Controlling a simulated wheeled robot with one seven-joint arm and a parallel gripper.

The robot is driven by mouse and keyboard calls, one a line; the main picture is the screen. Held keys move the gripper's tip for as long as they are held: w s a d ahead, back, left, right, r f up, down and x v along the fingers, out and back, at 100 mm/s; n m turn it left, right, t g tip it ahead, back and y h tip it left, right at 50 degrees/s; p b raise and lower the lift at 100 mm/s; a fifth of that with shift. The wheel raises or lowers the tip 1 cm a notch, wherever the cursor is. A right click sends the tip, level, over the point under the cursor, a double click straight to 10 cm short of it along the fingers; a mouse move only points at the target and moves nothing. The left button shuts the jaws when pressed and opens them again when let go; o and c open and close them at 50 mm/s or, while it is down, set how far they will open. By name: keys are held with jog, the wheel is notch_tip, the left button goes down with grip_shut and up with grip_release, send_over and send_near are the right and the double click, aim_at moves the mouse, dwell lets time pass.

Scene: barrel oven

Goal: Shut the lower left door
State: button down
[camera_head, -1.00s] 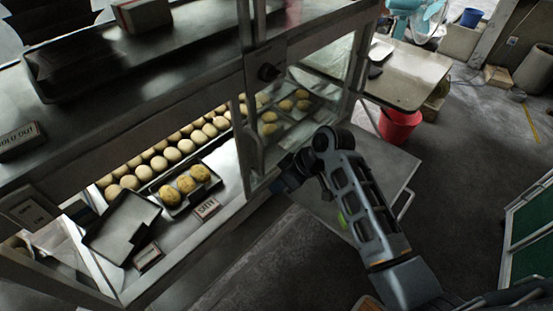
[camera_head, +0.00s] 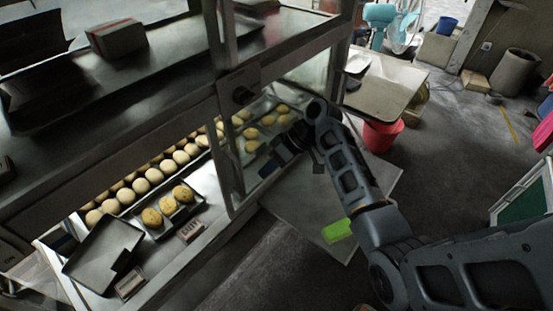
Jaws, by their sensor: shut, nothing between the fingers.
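A flat grey panel (camera_head: 300,215), seemingly an open door, juts out low from the front of the metal cabinet (camera_head: 165,110). I cannot tell for sure that it is the lower left door. A bright green patch (camera_head: 337,231) shows near its front edge, and part of the panel is hidden by my arm. My gripper (camera_head: 265,168) is shut and empty. It is above the panel's inner side, close to the cabinet's glass front and corner post. I cannot tell whether it touches either one.
Buns (camera_head: 155,176) fill the cabinet shelf, with dark trays (camera_head: 103,252) at its front. A red bucket (camera_head: 382,135) and a side table (camera_head: 385,85) stand behind the panel. Grey floor (camera_head: 440,165) is open at right.

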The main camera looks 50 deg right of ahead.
aim_at(249, 184)
jog(key=a, duration=0.2)
jog(key=w+a+f+p, duration=0.1)
jog(key=a, duration=0.1)
jog(key=a+f, duration=0.1)
jog(key=shift+w+a+p, duration=0.25)
jog(key=shift+a+p, duration=0.05)
jog(key=shift+a, duration=0.1)
jog(key=shift+a, duration=0.15)
